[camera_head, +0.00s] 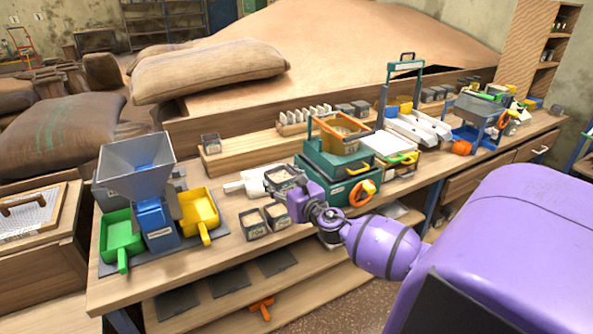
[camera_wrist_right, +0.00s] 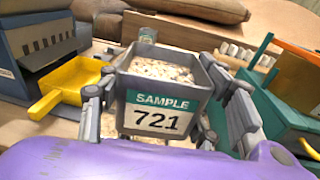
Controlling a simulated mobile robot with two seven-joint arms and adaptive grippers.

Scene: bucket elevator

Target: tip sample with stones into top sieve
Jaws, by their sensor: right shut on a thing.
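My right gripper (camera_head: 290,184) is shut on a grey sample box (camera_wrist_right: 165,85) with a green and white label reading SAMPLE 721. In the right wrist view the gripper's fingers (camera_wrist_right: 165,112) clasp the box from both sides. The box looks upright and holds pale, stony grains. In the head view the held box (camera_head: 281,176) is just left of the teal sieve machine (camera_head: 325,172). The top sieve (camera_head: 340,133) has an orange frame and sits on top of that machine, right of and higher than the box. My left gripper is not in view.
Two small sample boxes (camera_head: 264,221) stand on the bench below the gripper. A grey hopper (camera_head: 137,163) with green (camera_head: 121,235) and yellow (camera_head: 199,213) scoops stands at left. A white scoop (camera_head: 247,184) lies behind the gripper. More machines crowd the bench's right side.

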